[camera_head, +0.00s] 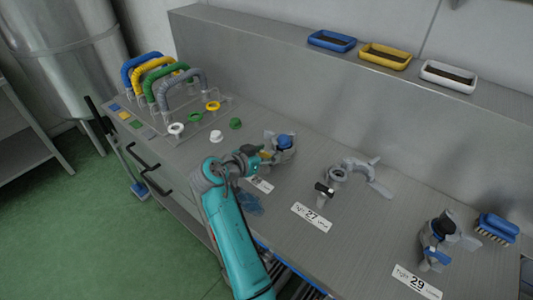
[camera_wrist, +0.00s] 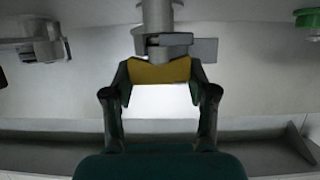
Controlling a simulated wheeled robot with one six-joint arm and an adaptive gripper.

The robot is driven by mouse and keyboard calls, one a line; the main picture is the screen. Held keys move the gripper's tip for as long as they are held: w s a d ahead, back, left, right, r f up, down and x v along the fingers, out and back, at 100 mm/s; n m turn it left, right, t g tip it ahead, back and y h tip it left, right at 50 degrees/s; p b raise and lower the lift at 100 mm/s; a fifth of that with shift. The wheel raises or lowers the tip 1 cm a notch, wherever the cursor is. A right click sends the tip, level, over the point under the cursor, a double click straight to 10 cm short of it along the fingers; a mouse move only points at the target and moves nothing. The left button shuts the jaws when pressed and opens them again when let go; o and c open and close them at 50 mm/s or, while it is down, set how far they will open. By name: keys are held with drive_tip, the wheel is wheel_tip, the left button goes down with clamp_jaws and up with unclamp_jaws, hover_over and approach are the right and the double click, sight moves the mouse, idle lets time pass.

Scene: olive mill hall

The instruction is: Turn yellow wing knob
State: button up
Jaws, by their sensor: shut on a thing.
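The yellow wing knob (camera_wrist: 160,71) shows in the wrist view as a flat yellow piece between the two fingertips of my gripper (camera_wrist: 160,78). It sits against a grey metal fitting (camera_wrist: 163,42). In the head view my gripper (camera_head: 258,156) reaches over the bench to the leftmost fitting, which has a blue part (camera_head: 283,142) on top. Only a small bit of yellow shows there, and my gripper hides most of the knob. The fingers are shut on the knob. Its turn angle cannot be told.
A blue brush (camera_head: 497,228) lies at the right. Coloured hoses (camera_head: 165,78) stand at the left. Blue, yellow and white trays line the ledge.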

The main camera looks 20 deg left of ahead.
drive_tip(key=shift+f, duration=0.1)
drive_tip(key=o, duration=1.2)
drive_tip(key=shift+c, duration=0.2)
drive_tip(key=v, duration=1.2)
